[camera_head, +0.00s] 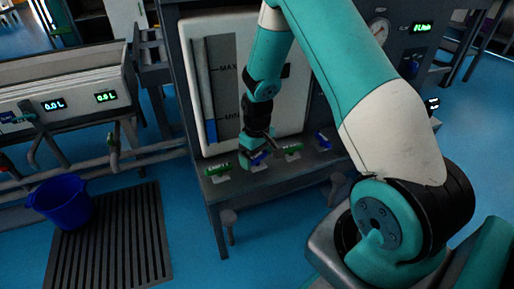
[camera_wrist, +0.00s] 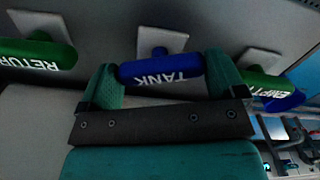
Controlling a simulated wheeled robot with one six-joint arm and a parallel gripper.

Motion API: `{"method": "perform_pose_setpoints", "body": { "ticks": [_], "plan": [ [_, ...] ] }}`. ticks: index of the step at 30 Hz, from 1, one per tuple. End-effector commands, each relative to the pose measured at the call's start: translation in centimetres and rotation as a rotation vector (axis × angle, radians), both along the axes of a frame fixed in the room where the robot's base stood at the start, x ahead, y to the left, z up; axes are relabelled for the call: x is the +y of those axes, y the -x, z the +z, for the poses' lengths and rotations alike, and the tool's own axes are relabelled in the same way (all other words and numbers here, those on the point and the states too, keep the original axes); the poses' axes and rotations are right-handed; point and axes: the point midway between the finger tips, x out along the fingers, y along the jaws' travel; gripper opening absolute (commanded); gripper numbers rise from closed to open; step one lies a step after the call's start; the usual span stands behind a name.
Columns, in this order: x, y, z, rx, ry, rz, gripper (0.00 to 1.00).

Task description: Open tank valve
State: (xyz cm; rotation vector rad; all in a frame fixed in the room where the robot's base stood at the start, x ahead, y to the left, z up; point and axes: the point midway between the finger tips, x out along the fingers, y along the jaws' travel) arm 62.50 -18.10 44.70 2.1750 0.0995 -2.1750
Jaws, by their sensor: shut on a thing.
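The tank valve handle (camera_wrist: 162,70) is a blue bar marked TANK, seen upside down at the middle of the wrist view. In the head view the blue handle (camera_head: 260,158) shows on the ledge below the white tank. My gripper (camera_wrist: 162,74) has one teal finger at each end of the blue handle and is shut on it. In the head view my gripper (camera_head: 252,160) reaches down to the ledge and hides part of the handle. The white tank (camera_head: 275,85) has a level gauge marked MAX and MIN, with blue low in it.
A green handle marked RETURN (camera_wrist: 38,54) and a green one marked EMPTY (camera_wrist: 262,82) flank the tank handle closely. Another blue handle (camera_head: 322,140) is further right on the ledge. A blue bucket (camera_head: 62,202) stands by a dark floor grate (camera_head: 110,240) at left.

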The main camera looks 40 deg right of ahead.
Motion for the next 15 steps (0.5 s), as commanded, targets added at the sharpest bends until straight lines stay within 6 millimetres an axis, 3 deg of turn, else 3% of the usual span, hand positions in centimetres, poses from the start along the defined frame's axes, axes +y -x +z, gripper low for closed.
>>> {"method": "perform_pose_setpoints", "body": {
  "ticks": [15],
  "plan": [
    [0.00, -0.02, 0.19, 0.000, 0.001, 0.302, 0.66]
  ]
}}
